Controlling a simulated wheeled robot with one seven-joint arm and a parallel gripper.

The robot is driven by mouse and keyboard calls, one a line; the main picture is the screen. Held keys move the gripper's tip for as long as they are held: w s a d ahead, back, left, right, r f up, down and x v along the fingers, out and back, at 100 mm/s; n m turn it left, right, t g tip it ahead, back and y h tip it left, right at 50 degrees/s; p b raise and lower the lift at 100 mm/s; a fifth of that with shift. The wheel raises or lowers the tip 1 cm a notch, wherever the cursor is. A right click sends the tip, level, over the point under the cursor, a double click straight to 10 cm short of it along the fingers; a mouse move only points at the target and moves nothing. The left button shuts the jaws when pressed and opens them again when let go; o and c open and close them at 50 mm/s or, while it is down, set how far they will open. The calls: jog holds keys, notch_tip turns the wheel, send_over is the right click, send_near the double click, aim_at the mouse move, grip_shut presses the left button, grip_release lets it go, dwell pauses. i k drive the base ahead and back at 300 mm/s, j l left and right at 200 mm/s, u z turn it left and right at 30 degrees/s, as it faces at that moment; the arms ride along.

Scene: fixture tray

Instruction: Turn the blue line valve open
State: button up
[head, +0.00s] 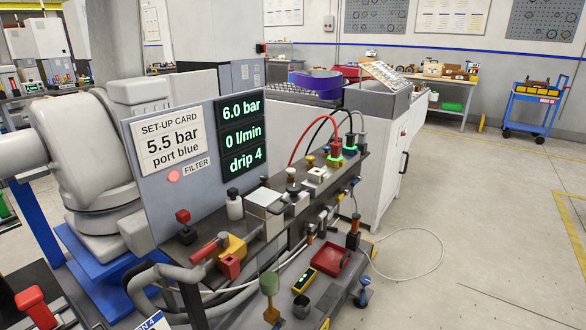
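The fixture tray (190,262) is a dark narrow bench with fittings along it. At its near end a red lever handle (208,248) sits on a yellow valve body (232,248), with a red block (229,266) beside it. No valve is plainly blue from here, so I cannot tell which is the blue line valve. The panel (195,185) behind has a set-up card (168,140) reading "5.5 bar port blue". Its display (241,132) reads 6.0 bar, 0 l/min, drip 4. My gripper is not in view.
A red knob (183,216) and white bottle (234,204) stand by the panel. A red hose (299,138) arches at the far end. A lower shelf holds a red tray (330,260) and yellow meter (304,281). The floor at right is open, with a loose cable (440,240).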

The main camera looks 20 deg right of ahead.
aim_at(357, 178)
jog(key=i+l, duration=0.4)
jog(key=l, duration=0.15)
jog(key=i+l, duration=0.4)
jog(key=l, duration=0.15)
jog(key=i+l, duration=0.4)
jog(key=l, duration=0.15)
jog(key=i+l, duration=0.45)
jog(key=l, duration=0.15)
